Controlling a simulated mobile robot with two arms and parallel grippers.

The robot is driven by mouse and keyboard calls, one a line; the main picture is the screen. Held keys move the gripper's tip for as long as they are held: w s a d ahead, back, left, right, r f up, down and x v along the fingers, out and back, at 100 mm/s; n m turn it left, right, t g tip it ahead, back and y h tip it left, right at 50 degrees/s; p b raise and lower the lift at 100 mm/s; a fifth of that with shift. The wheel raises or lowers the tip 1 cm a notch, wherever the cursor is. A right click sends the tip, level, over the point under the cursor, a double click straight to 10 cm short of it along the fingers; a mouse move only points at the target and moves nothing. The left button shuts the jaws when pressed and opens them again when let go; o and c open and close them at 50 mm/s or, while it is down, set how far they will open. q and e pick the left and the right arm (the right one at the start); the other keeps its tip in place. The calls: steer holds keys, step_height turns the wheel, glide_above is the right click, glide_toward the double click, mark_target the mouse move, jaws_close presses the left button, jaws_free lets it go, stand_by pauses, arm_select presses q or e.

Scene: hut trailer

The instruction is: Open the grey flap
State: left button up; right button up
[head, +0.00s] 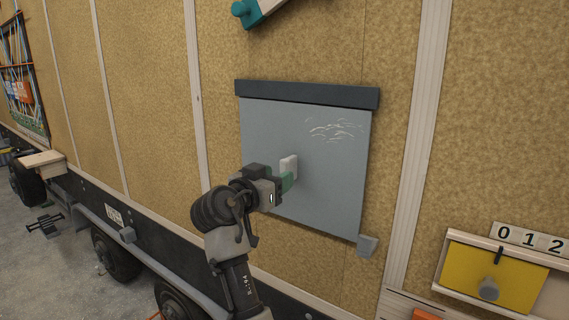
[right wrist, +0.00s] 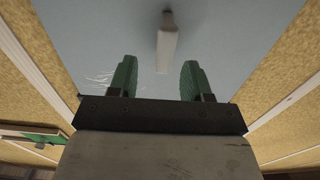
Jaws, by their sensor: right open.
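The grey flap (head: 330,185) hangs flat against the tan wall under a dark top strip (head: 305,94). A pale handle (head: 289,166) stands out from its middle left part. My right gripper (head: 284,182) is in front of the flap, at the handle in the head view. In the right wrist view its two green fingers (right wrist: 154,80) are spread apart, and the pale handle (right wrist: 167,48) lies ahead, between and beyond the fingertips. I cannot tell whether a finger touches it. My left gripper is not in view.
A small grey block (head: 367,245) sits at the flap's lower right corner. A yellow panel (head: 490,275) with a knob and number tiles (head: 530,238) is at the lower right. A teal-ended object (head: 250,12) is above the flap. Wheels (head: 117,255) show below the wall.

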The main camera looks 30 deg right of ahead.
mark_target(282, 172)
steer(key=x, duration=0.2)
steer(key=p+x, duration=0.1)
steer(key=x, duration=0.1)
steer(key=shift+w+a, duration=0.1)
steer(key=shift+w, duration=0.3)
steer(key=shift+d+f, duration=0.1)
steer(key=shift+d, duration=0.45)
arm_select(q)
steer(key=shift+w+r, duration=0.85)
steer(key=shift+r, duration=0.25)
arm_select(e)
steer(key=shift+w, duration=0.1)
steer(key=shift+a, duration=0.1)
steer(key=shift+c, duration=1)
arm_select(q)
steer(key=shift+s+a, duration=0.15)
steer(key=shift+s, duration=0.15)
arm_select(e)
jaws_close()
